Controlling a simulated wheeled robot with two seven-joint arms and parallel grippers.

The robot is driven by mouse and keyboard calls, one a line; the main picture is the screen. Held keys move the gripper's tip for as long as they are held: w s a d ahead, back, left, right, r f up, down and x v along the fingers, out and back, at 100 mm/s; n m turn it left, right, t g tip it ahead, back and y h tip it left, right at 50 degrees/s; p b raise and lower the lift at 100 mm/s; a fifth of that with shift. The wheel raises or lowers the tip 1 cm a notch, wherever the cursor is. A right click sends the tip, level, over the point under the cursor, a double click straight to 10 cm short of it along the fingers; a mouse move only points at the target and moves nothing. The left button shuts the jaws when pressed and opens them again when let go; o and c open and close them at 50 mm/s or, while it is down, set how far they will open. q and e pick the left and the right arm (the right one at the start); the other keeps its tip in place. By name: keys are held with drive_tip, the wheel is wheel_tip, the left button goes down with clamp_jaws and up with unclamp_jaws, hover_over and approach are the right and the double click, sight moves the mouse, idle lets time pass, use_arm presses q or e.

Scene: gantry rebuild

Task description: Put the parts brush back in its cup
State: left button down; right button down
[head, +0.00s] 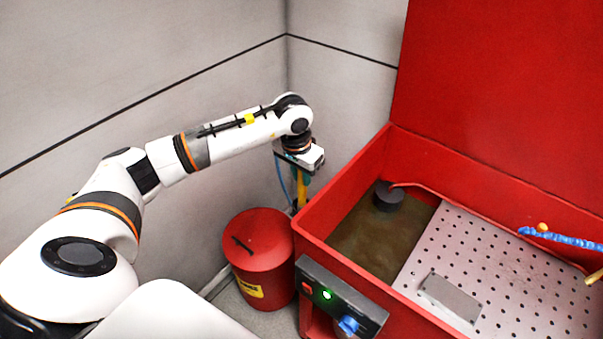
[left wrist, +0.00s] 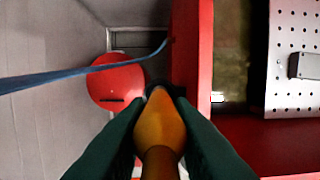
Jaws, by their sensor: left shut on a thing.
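My left gripper (head: 300,190) is at the left outer wall of the red parts washer, pointing down. It is shut on the parts brush, whose yellow-orange handle (head: 301,197) hangs between the fingers. In the left wrist view the orange handle (left wrist: 160,125) fills the gap between the dark green fingers of my left gripper (left wrist: 160,110). Something dark lies just beyond the handle's far end; I cannot tell whether it is the cup or the brush's own end. The bristles are hidden. My right gripper is not in view.
The red washer (head: 335,218) has its lid raised, with murky liquid (head: 372,245) and a perforated shelf (head: 500,265) inside. A red lidded can (head: 262,262) stands on the floor left of it. A blue cord (left wrist: 90,75) crosses near my gripper. Grey walls close the corner behind.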

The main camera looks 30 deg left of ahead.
use_arm(q)
drive_tip(key=c, duration=1.2)
unclamp_jaws()
drive_tip(key=shift+o, duration=0.2)
wheel_tip(320, 180, up, 12)
drive_tip(key=s+b, duration=0.2)
drive_tip(key=shift+a+f, duration=0.1)
drive_tip(key=shift+f, duration=0.1)
